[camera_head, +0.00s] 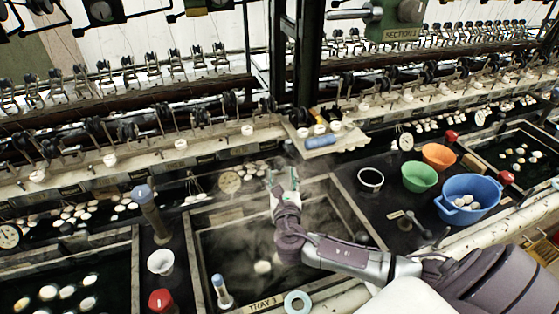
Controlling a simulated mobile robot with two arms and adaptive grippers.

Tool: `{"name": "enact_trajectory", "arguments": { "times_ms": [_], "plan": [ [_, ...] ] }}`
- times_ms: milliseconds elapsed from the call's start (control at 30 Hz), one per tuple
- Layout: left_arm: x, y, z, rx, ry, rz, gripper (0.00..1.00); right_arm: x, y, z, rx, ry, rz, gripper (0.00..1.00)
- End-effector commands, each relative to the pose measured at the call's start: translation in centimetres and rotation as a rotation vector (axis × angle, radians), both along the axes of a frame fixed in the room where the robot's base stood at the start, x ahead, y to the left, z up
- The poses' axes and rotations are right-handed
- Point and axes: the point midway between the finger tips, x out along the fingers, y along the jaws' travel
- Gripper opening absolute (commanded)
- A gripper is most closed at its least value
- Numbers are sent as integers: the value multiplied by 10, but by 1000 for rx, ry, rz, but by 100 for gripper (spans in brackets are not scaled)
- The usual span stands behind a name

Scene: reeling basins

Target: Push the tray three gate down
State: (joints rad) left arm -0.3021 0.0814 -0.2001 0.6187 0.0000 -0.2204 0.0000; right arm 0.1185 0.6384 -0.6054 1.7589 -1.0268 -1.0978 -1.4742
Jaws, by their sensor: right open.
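The basin marked "TRAY 3" (263,304) is at the lower middle, with a wooden rim (357,213), dark water, steam and a few pale cocoons (262,267) in it. My right gripper (283,177) reaches in from the right across this basin. Its jaws are open over the basin's back edge, with no object visible between them. I cannot clearly make out the gate; the gripper and wrist cover part of the back edge. I cannot tell whether the gripper touches anything there. My left gripper is not in view.
A blue-topped post (145,203), white cup (161,262) and red knob (161,300) stand left of the basin. Green (419,176), orange (439,156) and blue (468,197) bowls stand right. A small shelf (330,140) and dark upright post (303,60) are behind the gripper.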

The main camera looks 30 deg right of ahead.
Motion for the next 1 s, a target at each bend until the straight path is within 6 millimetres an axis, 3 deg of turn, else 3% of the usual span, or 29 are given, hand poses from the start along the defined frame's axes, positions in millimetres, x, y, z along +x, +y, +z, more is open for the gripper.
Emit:
{"name": "enact_trajectory", "arguments": {
  "times_ms": [100, 300, 733, 1000],
  "plan": [
    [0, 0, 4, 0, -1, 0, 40, 23, -12, 2, -2, -1, -1, 58],
    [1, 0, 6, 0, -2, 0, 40, 47, -25, 0, 0, 0, 0, 58],
    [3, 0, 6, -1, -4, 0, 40, 56, -30, -1, 2, 1, 1, 58],
    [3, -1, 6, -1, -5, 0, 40, 55, -30, -1, 2, 1, 1, 15]
  ]
}}
